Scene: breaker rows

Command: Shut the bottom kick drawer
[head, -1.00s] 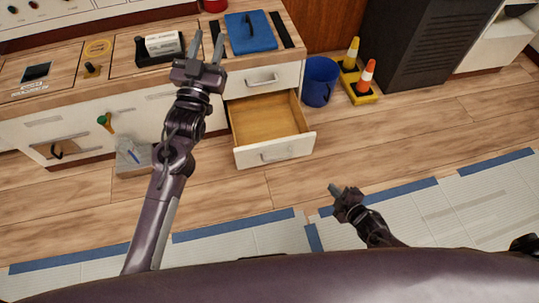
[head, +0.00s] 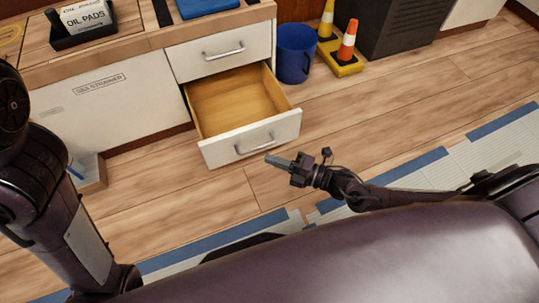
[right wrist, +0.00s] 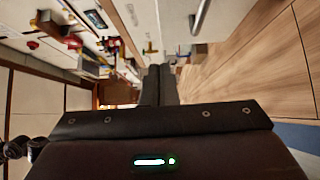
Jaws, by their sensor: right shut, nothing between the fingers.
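The bottom kick drawer (head: 285,127) stands pulled out of the white cabinet, its empty wooden inside showing. It has a white front with a metal bar handle (head: 255,147). My right gripper (head: 272,159) is shut and empty. Its tips point left and appear close to the drawer front, just right of and below the handle in the head view; I cannot tell whether they touch. In the right wrist view the shut fingers (right wrist: 158,85) show in the middle, with a metal handle (right wrist: 201,16) at the top. My left arm shows at the left edge; its gripper is out of view.
A closed drawer (head: 222,55) sits directly above the open one. A blue bin (head: 296,55) stands right of it, with orange and yellow cones (head: 346,46) and a dark cabinet (head: 400,25) beyond. A grey box (head: 92,172) stands at left. The wooden floor in front is mostly clear.

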